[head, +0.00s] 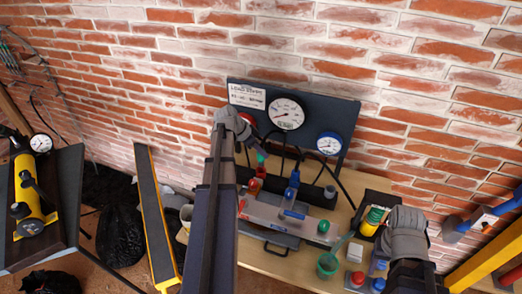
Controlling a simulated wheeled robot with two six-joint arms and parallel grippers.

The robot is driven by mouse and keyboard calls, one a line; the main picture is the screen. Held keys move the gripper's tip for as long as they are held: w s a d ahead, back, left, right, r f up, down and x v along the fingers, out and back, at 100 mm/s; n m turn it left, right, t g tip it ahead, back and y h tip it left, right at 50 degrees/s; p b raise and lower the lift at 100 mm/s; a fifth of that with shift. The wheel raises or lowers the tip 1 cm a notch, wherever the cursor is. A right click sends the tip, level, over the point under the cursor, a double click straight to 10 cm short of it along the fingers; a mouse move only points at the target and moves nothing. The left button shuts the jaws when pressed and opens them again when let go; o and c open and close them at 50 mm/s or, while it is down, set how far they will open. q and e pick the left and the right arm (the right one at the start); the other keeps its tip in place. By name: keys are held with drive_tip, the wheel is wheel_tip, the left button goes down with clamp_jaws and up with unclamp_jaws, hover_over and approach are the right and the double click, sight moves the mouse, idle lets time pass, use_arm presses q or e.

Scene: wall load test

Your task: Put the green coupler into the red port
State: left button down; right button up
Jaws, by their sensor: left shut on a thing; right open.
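The green coupler (261,156) is a small green piece on a dark hose, just below my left gripper (255,146) at the foot of the gauge panel. My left gripper is shut on it; its fingers are mostly hidden behind the wrist. The red port (256,183) stands right below the green coupler, at the left of the manifold. From this angle I cannot tell whether the coupler and port touch. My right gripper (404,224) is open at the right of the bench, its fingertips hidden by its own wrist.
A blue coupler (292,184) stands upright right of the red port. The dark panel (310,117) behind carries round gauges against a brick wall. A yellow jar with a green lid (373,219) and a green cup (327,264) stand on the bench (270,262) at the right.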

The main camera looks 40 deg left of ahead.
sight(261, 161)
use_arm(q)
drive_tip(key=shift+f+b, duration=0.3)
drive_tip(key=shift+f+b, duration=0.45)
drive_tip(key=shift+f, duration=0.05)
drive_tip(key=shift+f+b, duration=0.25)
drive_tip(key=shift+b, duration=0.05)
idle(0.6)
drive_tip(key=shift+f+b, duration=0.45)
drive_tip(key=shift+f, duration=0.05)
drive_tip(key=shift+f, duration=0.15)
idle(0.3)
drive_tip(key=shift+f+b, duration=0.4)
drive_tip(key=shift+b, duration=0.15)
drive_tip(key=shift+f+b, duration=0.25)
drive_tip(key=shift+b, duration=0.05)
drive_tip(key=shift+f+b, duration=0.5)
drive_tip(key=shift+f, duration=0.15)
idle(0.6)
